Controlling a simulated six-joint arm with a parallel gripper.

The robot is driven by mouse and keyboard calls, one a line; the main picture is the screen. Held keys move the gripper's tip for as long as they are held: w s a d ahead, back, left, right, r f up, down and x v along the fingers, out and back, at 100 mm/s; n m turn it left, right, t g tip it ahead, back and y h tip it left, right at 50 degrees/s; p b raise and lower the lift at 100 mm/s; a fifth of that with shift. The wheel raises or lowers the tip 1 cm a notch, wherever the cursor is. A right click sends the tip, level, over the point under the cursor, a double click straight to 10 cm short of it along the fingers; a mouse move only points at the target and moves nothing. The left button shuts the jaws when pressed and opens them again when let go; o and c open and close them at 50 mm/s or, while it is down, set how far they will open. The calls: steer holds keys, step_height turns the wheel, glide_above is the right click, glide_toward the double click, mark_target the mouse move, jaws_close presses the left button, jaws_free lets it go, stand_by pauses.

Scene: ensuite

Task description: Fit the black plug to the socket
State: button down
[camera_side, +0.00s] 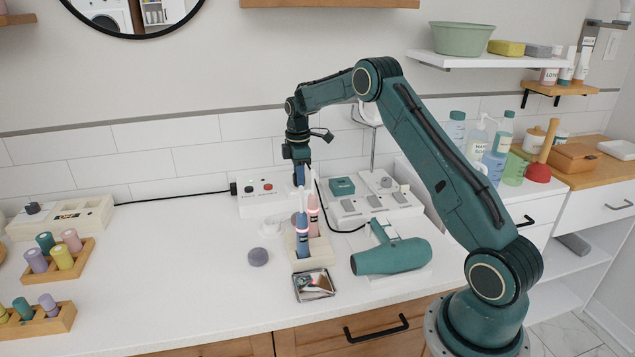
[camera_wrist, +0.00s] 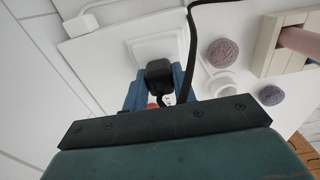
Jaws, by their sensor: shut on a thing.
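The black plug (camera_wrist: 158,71) sits between the blue fingers of my gripper (camera_wrist: 154,92), which is shut on it, in the wrist view. A white square plate (camera_wrist: 160,46), which looks like the socket, lies just beyond the plug. The plug overlaps the plate's near edge, and its holes are not visible. I cannot tell whether plug and socket touch. In the side view my gripper (camera_side: 300,181) points down at the right end of the white box with buttons (camera_side: 262,203). The plug is too hidden there to make out. A black cord (camera_wrist: 190,45) runs beside the fingers.
A toothbrush holder (camera_side: 313,255) stands in front of my gripper, with a teal hairdryer (camera_side: 390,257) to its right. A white switch panel (camera_side: 372,208) lies right of the gripper. A mauve round thing (camera_side: 258,257) lies on the counter. The counter's left middle is clear.

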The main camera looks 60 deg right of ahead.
steer(key=shift+f, duration=0.25)
steer(key=c, duration=1.1)
jaws_free()
steer(key=shift+o, duration=0.2)
steer(key=shift+r, duration=0.15)
step_height(320, 180, up, 14)
